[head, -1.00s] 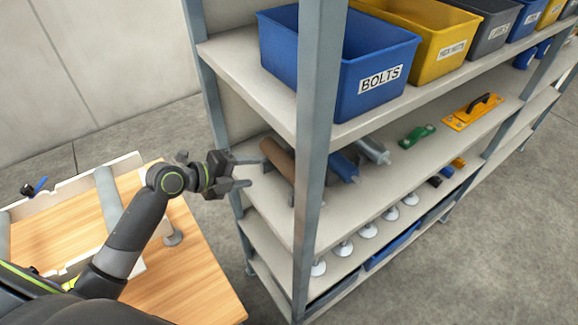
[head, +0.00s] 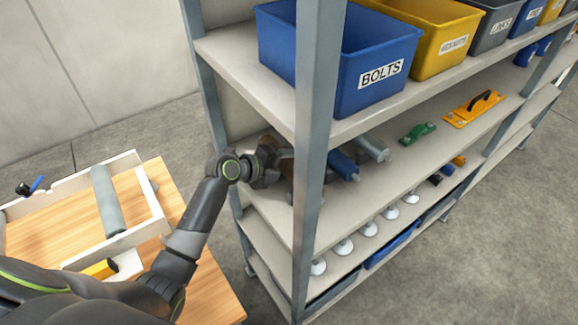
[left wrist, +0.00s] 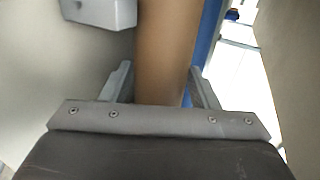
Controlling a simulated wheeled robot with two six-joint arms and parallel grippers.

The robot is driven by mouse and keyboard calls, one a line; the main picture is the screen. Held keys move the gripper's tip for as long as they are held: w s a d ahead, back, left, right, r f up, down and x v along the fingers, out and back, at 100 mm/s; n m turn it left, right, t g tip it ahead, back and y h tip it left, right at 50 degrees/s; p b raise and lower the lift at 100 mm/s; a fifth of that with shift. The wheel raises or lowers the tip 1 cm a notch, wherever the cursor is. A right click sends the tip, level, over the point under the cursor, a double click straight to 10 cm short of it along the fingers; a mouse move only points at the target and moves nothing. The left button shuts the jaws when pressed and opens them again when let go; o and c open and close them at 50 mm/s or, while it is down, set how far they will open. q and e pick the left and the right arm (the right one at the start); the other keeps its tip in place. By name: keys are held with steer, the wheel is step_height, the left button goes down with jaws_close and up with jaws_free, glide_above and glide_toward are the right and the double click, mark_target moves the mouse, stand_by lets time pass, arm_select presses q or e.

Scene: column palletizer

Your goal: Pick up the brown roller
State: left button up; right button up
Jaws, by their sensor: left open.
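The brown roller (left wrist: 168,45) runs lengthwise between the two fingers of my left gripper (left wrist: 161,84) in the left wrist view. The fingers are open, one on each side of it; I cannot tell whether either touches it. In the head view, my left gripper (head: 286,158) is inside the shelf's middle level, behind the front post. It and the post hide most of the roller there. My right gripper is not in view.
The shelf post (head: 311,170) stands close beside my left gripper. A blue roller (head: 343,164) and a grey roller (head: 371,148) lie to the right. The blue BOLTS bin (head: 345,60) sits above. A wooden table (head: 205,285) with a white-walled tray (head: 157,222) is at left.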

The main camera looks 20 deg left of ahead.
arm_select(q)
steer(key=shift+w+d+f, duration=0.1)
steer(key=shift+w+f, duration=0.05)
steer(key=c, duration=1.1)
steer(key=shift+c, duration=0.2)
steer(key=shift+r, duration=0.2)
